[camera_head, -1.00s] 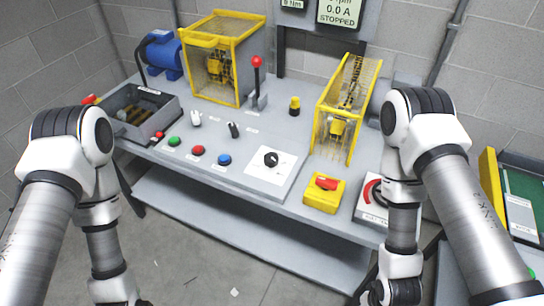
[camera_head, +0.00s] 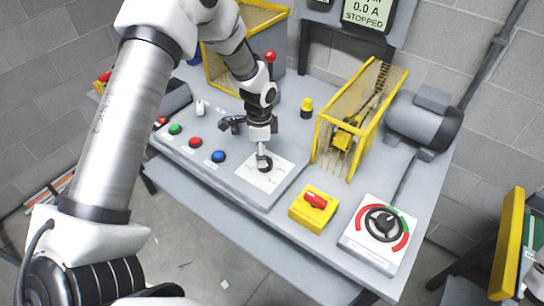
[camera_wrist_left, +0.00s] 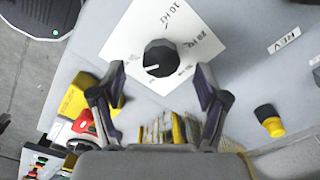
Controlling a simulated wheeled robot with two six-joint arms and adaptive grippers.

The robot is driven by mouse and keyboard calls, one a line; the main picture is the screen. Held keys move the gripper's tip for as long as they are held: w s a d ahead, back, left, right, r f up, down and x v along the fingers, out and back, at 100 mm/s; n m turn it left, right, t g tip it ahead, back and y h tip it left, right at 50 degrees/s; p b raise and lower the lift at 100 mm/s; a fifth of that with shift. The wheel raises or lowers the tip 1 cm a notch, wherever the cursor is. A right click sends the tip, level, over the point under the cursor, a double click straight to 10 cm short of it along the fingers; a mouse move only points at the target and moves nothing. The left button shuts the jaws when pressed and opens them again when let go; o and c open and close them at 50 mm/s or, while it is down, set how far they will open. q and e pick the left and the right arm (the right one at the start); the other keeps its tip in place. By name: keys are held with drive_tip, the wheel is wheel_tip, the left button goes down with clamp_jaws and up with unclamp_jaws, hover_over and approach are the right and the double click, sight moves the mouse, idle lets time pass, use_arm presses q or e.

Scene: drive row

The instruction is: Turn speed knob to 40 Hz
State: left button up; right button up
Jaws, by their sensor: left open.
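The speed knob (camera_wrist_left: 160,57) is round and black, with a white pointer mark directed to the lower left in the left wrist view. It sits on a white plate (camera_wrist_left: 125,45) with "10 Hz" and another label, partly readable. In the head view the plate (camera_head: 285,165) lies on the sloped panel, and my left gripper (camera_head: 263,152) is over the knob, partly hiding it. In the left wrist view my left gripper (camera_wrist_left: 161,74) is open, with its fingertips either side of the knob's line. Contact cannot be told. My right gripper is out of view.
A yellow box with a red switch (camera_head: 315,201) and a red-green dial (camera_head: 384,223) stand right of the plate. Red (camera_head: 195,142), blue (camera_head: 218,156) and green buttons lie left. A yellow cage (camera_head: 345,130) stands behind. The display (camera_head: 365,12) reads 0.0 A, STOPPED.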

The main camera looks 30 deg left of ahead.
sight(269, 163)
use_arm(q)
drive_tip(key=f, duration=0.3)
drive_tip(key=shift+w+d, duration=0.25)
drive_tip(key=shift+d, duration=0.1)
drive_tip(key=shift+w+f, duration=0.1)
drive_tip(key=shift+f, duration=0.4)
drive_tip(key=shift+a, duration=0.15)
drive_tip(key=shift+c, duration=1)
drive_tip(key=c, duration=1)
drive_tip(key=shift+o, duration=0.2)
